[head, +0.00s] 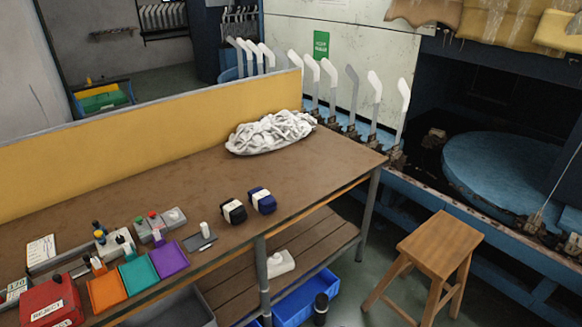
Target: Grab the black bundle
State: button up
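The black bundle (233,211) lies on the brown tabletop near its front edge, with a pale band around its middle. A dark blue bundle (262,201) with a similar pale band sits close beside it on the right. Whether the two touch is hard to tell. My gripper is not in the head view.
The table (185,190) has a white heap of cloth (270,132) at the back right. Orange, teal and purple trays (137,273) and a red box (52,303) crowd the left. A yellow panel (150,119) closes the back. A wooden stool (440,243) stands right.

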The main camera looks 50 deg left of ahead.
aim_at(234, 212)
jog(key=z, duration=0.15)
jog(key=i, duration=1.65)
jog(key=u, duration=3.55)
